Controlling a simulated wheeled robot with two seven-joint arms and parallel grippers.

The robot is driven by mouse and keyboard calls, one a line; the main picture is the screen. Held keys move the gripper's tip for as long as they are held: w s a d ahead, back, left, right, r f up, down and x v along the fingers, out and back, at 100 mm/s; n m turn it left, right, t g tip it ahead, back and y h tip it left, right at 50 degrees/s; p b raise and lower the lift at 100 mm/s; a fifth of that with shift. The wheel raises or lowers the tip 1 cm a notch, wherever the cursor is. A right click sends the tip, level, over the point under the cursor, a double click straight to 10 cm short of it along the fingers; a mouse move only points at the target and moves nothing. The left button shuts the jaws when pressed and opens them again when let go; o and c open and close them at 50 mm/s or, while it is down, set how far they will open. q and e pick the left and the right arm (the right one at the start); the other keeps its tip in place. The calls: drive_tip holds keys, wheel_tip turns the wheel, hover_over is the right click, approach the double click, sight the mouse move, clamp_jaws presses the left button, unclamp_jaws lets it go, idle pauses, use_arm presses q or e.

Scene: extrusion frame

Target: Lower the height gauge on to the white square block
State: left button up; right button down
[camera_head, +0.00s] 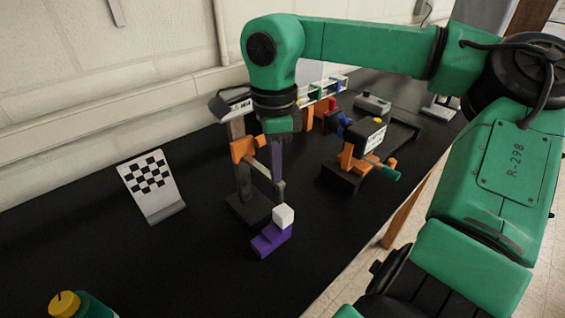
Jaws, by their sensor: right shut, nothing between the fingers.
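The height gauge stands upright on the black table, with a dark base (246,210), a column and an orange slider (243,148) whose arm slopes down to the right. The white square block (284,215) sits on a purple stepped block (270,240) in front of the gauge, to the right of its base. My left gripper is out of view.
A checkered board (151,186) stands at the left. An orange and black device with a dark base (340,178) stands to the right of the gauge. A yellow-topped green object (66,304) is at the bottom left. The table's front middle is clear.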

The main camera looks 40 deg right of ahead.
drive_tip(key=shift+f+b, duration=1.3)
drive_tip(key=shift+f, duration=0.55)
drive_tip(key=shift+r, duration=0.15)
wheel_tip(320, 180, up, 8)
drive_tip(key=p, duration=0.7)
